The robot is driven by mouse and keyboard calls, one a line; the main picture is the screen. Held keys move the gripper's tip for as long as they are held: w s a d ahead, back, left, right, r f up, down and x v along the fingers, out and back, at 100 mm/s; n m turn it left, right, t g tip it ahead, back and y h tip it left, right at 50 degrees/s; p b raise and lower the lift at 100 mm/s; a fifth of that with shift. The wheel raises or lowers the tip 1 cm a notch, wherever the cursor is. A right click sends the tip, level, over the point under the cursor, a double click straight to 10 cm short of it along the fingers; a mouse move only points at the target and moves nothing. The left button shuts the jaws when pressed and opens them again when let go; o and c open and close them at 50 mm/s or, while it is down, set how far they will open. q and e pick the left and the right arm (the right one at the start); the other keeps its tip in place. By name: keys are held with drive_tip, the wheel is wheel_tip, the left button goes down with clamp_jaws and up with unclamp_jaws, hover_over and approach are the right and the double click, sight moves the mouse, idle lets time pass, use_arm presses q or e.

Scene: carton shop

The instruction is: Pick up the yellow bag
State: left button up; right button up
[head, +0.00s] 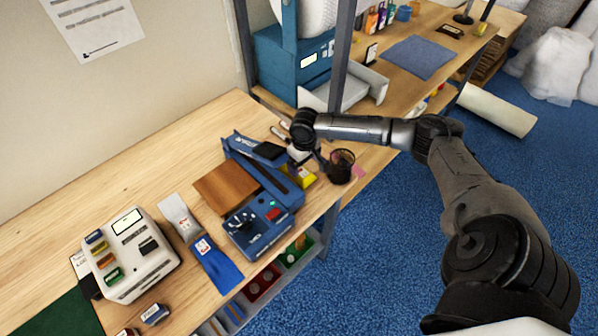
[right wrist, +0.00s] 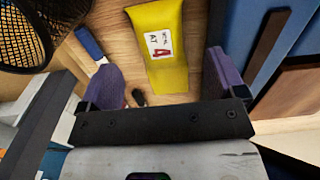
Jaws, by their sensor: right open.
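The yellow bag (head: 306,180) lies on the wooden bench, between the blue sealer and the dark mesh cup, partly hidden by my right gripper in the head view. In the right wrist view the yellow bag (right wrist: 166,72) has a white label with a red 4. My right gripper (head: 301,163) is at the bag. In the right wrist view its two purple-padded fingers (right wrist: 162,84) stand apart, with the bag's near end between them in the picture. Whether they touch it I cannot tell. My left gripper is not in view.
The mesh cup (head: 341,167) stands close right of the gripper. The blue sealer (head: 258,236) is close on the left. A blue-handled tool (right wrist: 88,42) lies near one finger. A shelf post (head: 341,55) rises behind. Blue and grey bags (head: 216,264) lie further left.

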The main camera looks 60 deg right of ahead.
sight(304, 174)
drive_tip(key=shift+f, duration=0.65)
wheel_tip(304, 174, down, 3)
drive_tip(key=shift+f+p, duration=0.15)
drive_tip(key=shift+p, duration=0.35)
drive_tip(key=shift+d+f, duration=0.1)
drive_tip(key=shift+f, duration=0.6)
drive_tip(key=shift+c, duration=0.4)
drive_tip(key=c, duration=1)
drive_tip(key=shift+o, duration=0.2)
